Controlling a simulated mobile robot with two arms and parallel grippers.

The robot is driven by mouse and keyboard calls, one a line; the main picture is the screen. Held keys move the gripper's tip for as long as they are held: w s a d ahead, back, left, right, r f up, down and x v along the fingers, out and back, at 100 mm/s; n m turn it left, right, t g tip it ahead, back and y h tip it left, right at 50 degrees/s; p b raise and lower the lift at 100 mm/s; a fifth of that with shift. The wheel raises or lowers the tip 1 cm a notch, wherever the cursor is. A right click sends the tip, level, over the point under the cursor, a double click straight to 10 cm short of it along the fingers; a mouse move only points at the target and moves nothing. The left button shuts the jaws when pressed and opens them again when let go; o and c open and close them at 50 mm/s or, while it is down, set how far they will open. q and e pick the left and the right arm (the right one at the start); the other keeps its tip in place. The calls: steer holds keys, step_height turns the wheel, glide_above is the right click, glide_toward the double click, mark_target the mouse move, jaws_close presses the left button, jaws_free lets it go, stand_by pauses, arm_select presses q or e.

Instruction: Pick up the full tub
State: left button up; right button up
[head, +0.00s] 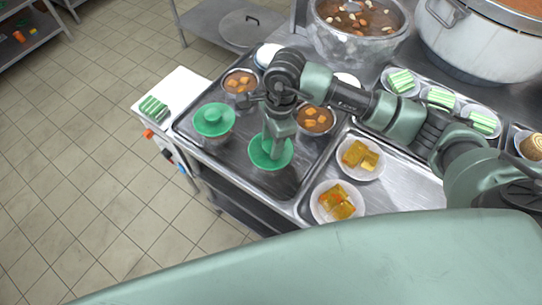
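A tub with a green lid (213,118) stands at the left of the dark metal tray. A second green round lid or dish (256,163) lies on the tray directly under my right gripper (271,152). My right gripper points down, with its tips at or just above the middle of that green piece. The gripper hides part of it, and I cannot tell whether the fingers are open or shut. Open tubs with orange chunks stand behind, one at the back left (239,81) and one to the right (316,120). My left gripper is not in view.
Two bowls of yellow pieces (322,214) (372,176) stand right of the tray (233,178). Plates of green-and-white slices (401,82) line the back right. A big stockpot (470,45) and a pot of stew (345,45) stand behind. Tiled floor is clear at left.

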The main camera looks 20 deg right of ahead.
jaws_close()
steer(key=shift+w+r, duration=0.1)
steer(key=shift+r, duration=0.05)
